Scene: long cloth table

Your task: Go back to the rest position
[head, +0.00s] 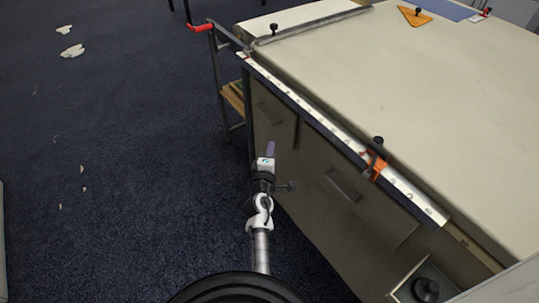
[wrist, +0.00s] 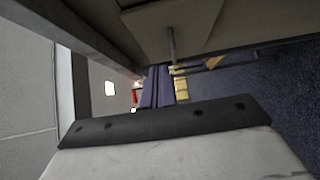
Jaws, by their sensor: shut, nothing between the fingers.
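My gripper (head: 270,148) is at the end of my arm, low beside the left side of the long table, over the dark blue carpet. Its purplish fingers point away from my body, near the drawer fronts. In the wrist view the two fingers of my gripper (wrist: 158,86) lie close together, with nothing seen between them. I cannot tell whether it touches the cabinet; no contact is visible.
The cloth-topped table (head: 430,90) fills the right. A metal rail (head: 310,108) with an orange clamp (head: 375,166) runs along its edge. Drawer fronts (head: 345,185) stand just right of my arm. White scraps (head: 72,50) lie on the open carpet (head: 110,170) at left.

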